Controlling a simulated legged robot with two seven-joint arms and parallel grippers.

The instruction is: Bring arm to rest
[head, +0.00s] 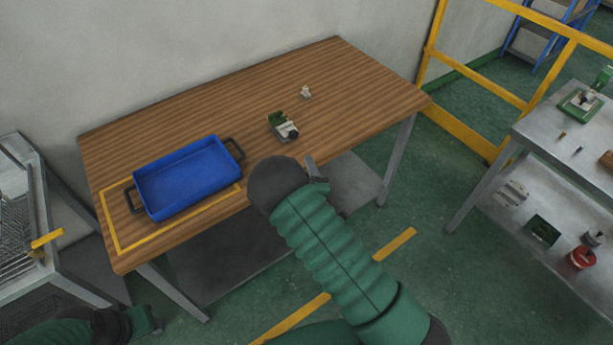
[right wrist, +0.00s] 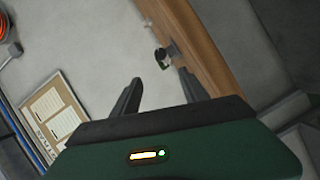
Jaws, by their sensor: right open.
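My right arm reaches in from the lower right in the head view, and its gripper (head: 318,172) is at the front edge of the wooden table (head: 350,85), mostly hidden behind the dark wrist. In the right wrist view the gripper's two fingers (right wrist: 160,76) stand apart with nothing between them. My left gripper (head: 146,320) is low at the bottom left of the head view, away from the table; its finger gap does not show clearly.
A blue tray (head: 190,172) with dark handles sits on the table's left part, over a yellow outline. A small green and grey device (head: 283,126) and a small white piece (head: 306,91) stand farther right. A metal rack (head: 25,230) is left; a grey workbench (head: 530,130) is right.

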